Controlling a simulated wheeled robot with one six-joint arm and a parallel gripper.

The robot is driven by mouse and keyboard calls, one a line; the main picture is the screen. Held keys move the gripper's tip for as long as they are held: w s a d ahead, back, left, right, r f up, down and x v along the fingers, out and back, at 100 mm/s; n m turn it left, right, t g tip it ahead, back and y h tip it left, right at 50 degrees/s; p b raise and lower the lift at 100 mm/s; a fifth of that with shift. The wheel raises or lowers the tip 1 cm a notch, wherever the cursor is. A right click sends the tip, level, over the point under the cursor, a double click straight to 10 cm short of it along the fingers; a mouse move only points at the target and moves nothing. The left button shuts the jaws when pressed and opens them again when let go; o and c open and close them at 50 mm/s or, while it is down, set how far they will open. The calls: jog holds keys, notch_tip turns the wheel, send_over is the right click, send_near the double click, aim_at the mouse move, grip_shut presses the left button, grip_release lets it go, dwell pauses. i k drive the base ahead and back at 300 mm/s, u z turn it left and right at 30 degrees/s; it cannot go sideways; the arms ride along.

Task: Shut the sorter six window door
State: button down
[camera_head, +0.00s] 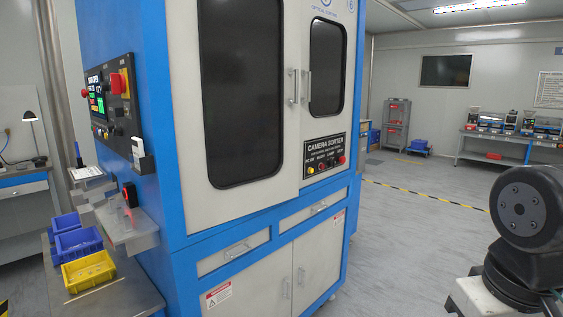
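The sorter (160,150) is a tall blue and white cabinet filling the middle of the view. A "6"-like mark shows at its top right. Its large white window door (285,150) has a dark rounded window (240,90) and a vertical handle (293,87) near its right edge. The door's right edge seems to stand slightly forward of the right panel; I cannot tell how wide any gap is. A narrower panel with a dark window (328,68) and its own handle (308,86) is to the right. My gripper is out of view; only part of my arm shows at right.
A control panel (108,100) and a small metal shelf (125,228) stick out on the sorter's left side. Blue and yellow bins (88,272) sit at lower left. Open grey floor (400,230) lies right of the sorter, with a bench (500,155) behind.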

aim_at(235, 66)
jog(key=i, duration=0.9)
jog(key=z, duration=0.3)
